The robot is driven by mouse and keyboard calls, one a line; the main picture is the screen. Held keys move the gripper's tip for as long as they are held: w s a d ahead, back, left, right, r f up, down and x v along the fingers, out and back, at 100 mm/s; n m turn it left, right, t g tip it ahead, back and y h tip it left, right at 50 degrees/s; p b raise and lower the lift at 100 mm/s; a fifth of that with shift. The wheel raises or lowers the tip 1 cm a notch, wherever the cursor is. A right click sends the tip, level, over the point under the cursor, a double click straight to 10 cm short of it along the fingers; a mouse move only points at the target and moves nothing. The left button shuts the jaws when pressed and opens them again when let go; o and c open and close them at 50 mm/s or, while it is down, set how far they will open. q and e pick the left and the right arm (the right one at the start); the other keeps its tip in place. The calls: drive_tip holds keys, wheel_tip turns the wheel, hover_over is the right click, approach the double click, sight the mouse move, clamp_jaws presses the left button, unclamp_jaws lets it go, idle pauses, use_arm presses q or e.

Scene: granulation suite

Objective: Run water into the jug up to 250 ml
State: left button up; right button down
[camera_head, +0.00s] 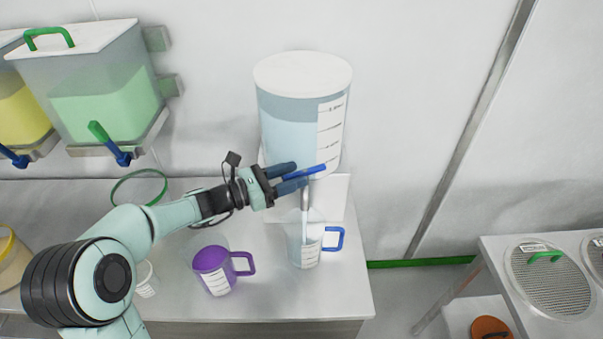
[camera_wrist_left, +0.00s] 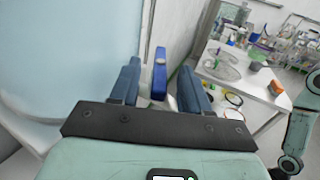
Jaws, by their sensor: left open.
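A clear water tank (camera_head: 290,130) with a white lid and a scale stands at the back of the bench. Its blue tap lever (camera_head: 308,172) sticks out to the right, low on the tank's front. The clear jug (camera_head: 300,252) with a blue handle (camera_head: 336,238) stands upright below the tap. A pale vertical streak runs from the tap into the jug; I cannot tell if it is spout or water, nor read the jug's level. My left gripper (camera_head: 288,178) is open at the lever. In the left wrist view, the lever (camera_wrist_left: 160,72) shows between its fingers (camera_wrist_left: 158,88).
A purple jug (camera_head: 213,268) stands left of the clear jug, near my left arm. A green ring (camera_head: 140,187) lies on the bench (camera_head: 342,290). Tanks of green (camera_head: 105,105) and yellow (camera_head: 20,112) liquid hang at left. A side table (camera_head: 497,255) with sieves stands at right.

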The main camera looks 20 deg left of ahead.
use_arm(q)
drive_tip(key=b+v, duration=0.1)
drive_tip(key=v, duration=0.9)
use_arm(e)
drive_tip(key=shift+s+f, duration=0.45)
drive_tip(key=shift+f, duration=0.35)
